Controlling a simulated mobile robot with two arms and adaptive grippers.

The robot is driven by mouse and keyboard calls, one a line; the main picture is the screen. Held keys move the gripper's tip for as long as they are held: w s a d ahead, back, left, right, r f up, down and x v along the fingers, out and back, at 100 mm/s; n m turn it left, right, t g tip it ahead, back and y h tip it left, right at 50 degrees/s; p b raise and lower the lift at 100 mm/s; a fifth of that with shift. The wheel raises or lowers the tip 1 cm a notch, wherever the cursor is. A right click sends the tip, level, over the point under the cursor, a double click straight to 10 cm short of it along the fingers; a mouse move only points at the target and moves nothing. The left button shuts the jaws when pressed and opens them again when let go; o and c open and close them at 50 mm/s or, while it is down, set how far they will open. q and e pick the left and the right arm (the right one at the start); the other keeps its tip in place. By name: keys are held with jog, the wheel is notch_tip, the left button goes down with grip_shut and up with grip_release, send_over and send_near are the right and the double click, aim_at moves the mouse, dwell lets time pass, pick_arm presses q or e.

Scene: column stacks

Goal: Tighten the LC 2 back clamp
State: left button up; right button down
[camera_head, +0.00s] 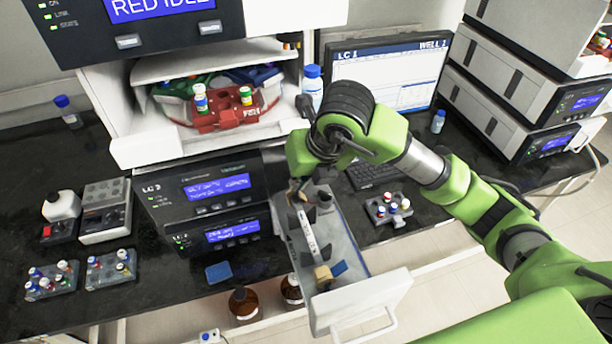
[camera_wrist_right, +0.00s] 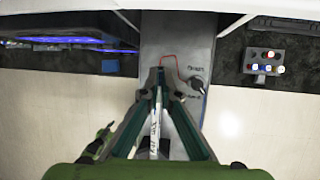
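The open LC 2 drawer (camera_head: 345,240) juts out beside the LC 2 unit (camera_head: 200,188). A slim white column (camera_head: 309,232) lies along the drawer between dark holders, and it also shows in the right wrist view (camera_wrist_right: 156,125). My right gripper (camera_head: 300,192) is low over the column's back end. In the right wrist view its two fingers (camera_wrist_right: 160,88) converge around that end, where the back clamp is mostly hidden. Whether they touch or grip the clamp cannot be told. A red tube (camera_wrist_right: 168,58) runs from there near a dark round knob (camera_wrist_right: 197,82). My left gripper is out of view.
A yellow block (camera_head: 322,273) and a blue piece (camera_head: 338,268) are near the drawer's front. A vial rack (camera_head: 388,208) stands right of the drawer, and a monitor (camera_head: 392,75) behind. Brown bottles (camera_head: 244,303) stand below left.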

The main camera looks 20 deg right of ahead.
jog(key=h, duration=0.1)
jog(key=a+h, duration=0.1)
jog(key=shift+a+r+n+h, duration=0.2)
jog(key=shift+a+n+h, duration=0.1)
jog(key=shift+h, duration=0.1)
jog(key=shift+a+h+p, duration=0.4)
jog(key=shift+h+p, duration=0.35)
jog(key=shift+h, duration=0.05)
jog(key=shift+a+f+n+h+p, duration=0.15)
jog(key=shift+a+n+h+p, duration=0.35)
jog(key=shift+h+p, duration=0.55)
jog(key=shift+a+f+t+h, duration=0.3)
jog(key=shift+a+f+h, duration=0.2)
jog(key=shift+h, duration=0.55)
jog(key=shift+s+a+f+n+h, duration=0.1)
jog(key=shift+a+f+n+h, duration=0.25)
jog(key=shift+h, duration=0.45)
jog(key=shift+f, duration=0.1)
jog(key=c, duration=2.3)
grip_release()
